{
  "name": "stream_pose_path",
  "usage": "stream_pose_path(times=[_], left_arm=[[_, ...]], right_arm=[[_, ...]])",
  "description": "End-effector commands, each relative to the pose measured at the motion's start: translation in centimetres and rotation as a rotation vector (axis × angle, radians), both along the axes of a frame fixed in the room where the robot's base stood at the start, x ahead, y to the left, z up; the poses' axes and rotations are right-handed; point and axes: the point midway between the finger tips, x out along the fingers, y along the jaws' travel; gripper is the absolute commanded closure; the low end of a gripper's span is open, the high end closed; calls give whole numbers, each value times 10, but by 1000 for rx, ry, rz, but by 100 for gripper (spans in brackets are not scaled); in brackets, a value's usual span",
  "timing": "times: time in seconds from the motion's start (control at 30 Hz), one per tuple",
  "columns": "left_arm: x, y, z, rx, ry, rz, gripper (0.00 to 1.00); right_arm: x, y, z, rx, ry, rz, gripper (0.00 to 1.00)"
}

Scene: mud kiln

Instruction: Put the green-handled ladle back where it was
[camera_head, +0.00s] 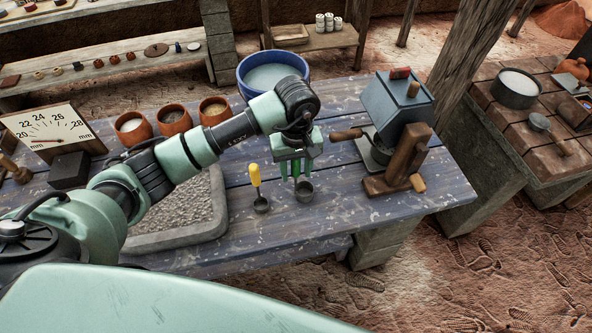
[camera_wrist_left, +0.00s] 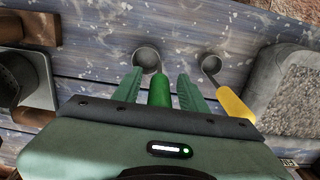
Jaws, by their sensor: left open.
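The green-handled ladle (camera_head: 304,190) is at the blue plank table's front part, its grey bowl toward the near edge. In the left wrist view its green handle (camera_wrist_left: 160,92) lies between the two fingers and its bowl shows beyond the fingertips. My left gripper (camera_head: 296,168) is over the handle, fingers pointing down; in the left wrist view the gripper (camera_wrist_left: 160,76) is open, with a finger on each side of the handle. In the head view the fingers hide much of the handle. My right gripper is in neither view.
A yellow-handled ladle (camera_head: 256,176) is close beside the green one. A grey gravel tray (camera_head: 222,222) lies left of it. A grinder-like device with a wooden handle (camera_head: 398,105) stands right. A blue bucket (camera_head: 243,90) and clay pots (camera_head: 174,128) stand behind.

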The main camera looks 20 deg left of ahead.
Motion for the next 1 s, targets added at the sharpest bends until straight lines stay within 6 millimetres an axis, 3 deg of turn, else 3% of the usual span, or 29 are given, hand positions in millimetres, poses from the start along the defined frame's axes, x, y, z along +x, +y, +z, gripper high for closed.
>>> stream_pose_path(times=[0.2, 0.5, 0.7, 1.0], left_arm=[[2, 0, 42, 2, -11, -2, 58], [1, 0, 99, 1, -5, -1, 58], [0, 0, 113, 1, -3, 0, 58], [-1, -1, 113, -2, -2, 0, 58]], right_arm=[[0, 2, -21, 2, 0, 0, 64], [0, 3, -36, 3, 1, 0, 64], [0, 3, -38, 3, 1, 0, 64], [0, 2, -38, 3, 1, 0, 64]])
